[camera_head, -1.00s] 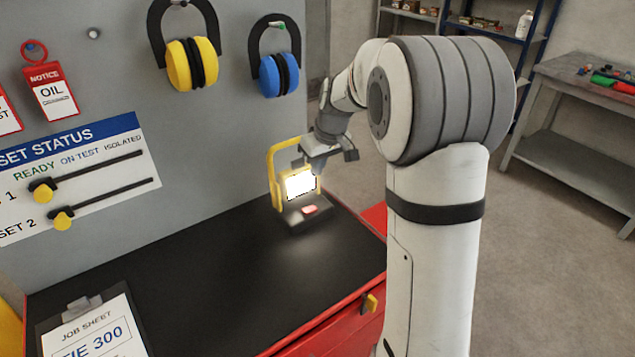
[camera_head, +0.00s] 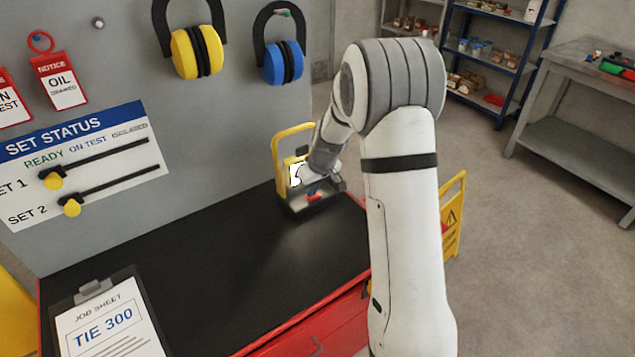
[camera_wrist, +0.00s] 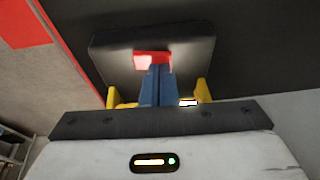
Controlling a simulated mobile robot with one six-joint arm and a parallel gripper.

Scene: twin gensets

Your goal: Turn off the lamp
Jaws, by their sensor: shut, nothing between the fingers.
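The work lamp (camera_head: 279,160) stands at the back right corner of the black bench top, with a yellow frame and a dark base. Its panel (camera_head: 296,174) glows white, partly covered by my arm. My gripper (camera_head: 314,189) is low in front of the panel, over the base. In the wrist view my gripper's blue fingers (camera_wrist: 157,72) are together and empty, with their tips at the red switch (camera_wrist: 152,59) on the dark lamp base (camera_wrist: 110,55). The fingers hide part of the switch; I cannot tell whether it is pressed.
The grey board with yellow ear muffs (camera_head: 197,52) and blue ear muffs (camera_head: 284,62) rises behind the black bench top (camera_head: 210,275). A clipboard (camera_head: 107,320) lies at the front left. A yellow floor sign (camera_head: 453,220) stands right of my arm. The bench middle is clear.

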